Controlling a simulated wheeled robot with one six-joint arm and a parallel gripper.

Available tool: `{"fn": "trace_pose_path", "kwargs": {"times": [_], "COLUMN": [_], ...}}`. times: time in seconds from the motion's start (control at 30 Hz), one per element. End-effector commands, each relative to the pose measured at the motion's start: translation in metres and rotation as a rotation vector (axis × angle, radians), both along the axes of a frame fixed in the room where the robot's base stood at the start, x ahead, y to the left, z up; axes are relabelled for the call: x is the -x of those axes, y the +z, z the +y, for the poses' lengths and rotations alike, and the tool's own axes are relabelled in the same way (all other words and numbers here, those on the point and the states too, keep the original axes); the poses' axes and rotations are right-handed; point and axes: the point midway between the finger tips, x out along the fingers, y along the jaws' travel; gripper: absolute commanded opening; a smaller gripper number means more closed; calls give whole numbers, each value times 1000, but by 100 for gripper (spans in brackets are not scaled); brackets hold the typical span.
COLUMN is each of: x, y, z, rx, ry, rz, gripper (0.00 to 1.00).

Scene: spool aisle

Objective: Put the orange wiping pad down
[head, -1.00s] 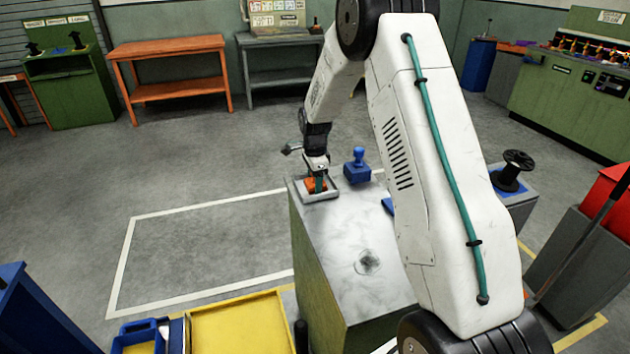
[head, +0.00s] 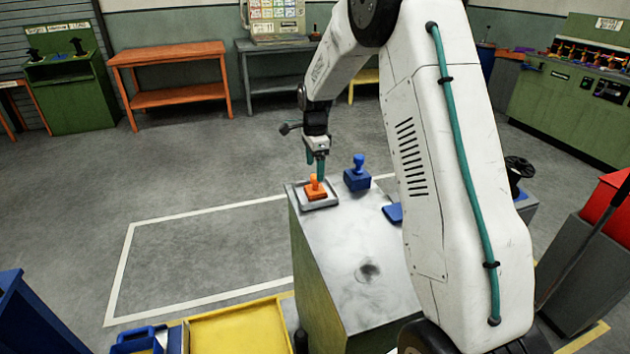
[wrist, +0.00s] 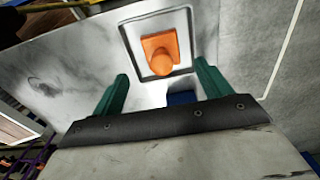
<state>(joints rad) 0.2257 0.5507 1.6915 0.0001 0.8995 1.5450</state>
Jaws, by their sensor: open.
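The orange wiping pad (head: 315,189), with an upright knob handle, sits in a shallow grey tray (head: 331,203) at the far left corner of the cabinet top. My gripper (head: 316,162) is above the pad, apart from it, and empty. In the wrist view the pad (wrist: 161,52) lies inside the tray's rim, beyond the two green fingers of my gripper (wrist: 160,86), which are spread wide with nothing between them.
The cabinet's pale top (head: 340,252) has a dark smudge (head: 368,271). A blue block with a knob handle (head: 357,174) stands right of the tray, and a flat blue piece (head: 393,212) lies nearer my arm. A yellow tray (head: 240,325) is at the lower left.

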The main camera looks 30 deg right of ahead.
Motion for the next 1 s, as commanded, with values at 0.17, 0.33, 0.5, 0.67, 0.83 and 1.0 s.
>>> {"fn": "trace_pose_path", "kwargs": {"times": [0.17, 0.33, 0.5, 0.67, 0.83, 1.0], "x": [-1, 4, 36, 87, 147, 210], "y": [26, 43, 84, 130, 167, 191], "z": [0, 3, 24, 50, 75, 96], "rx": [1, 1, 6, 14, 25, 38], "ry": [0, 27, 184, 415, 663, 909], "rz": [-4, -6, -19, -34, -47, -58], "gripper": [77, 77, 77, 77, 77, 77]}}
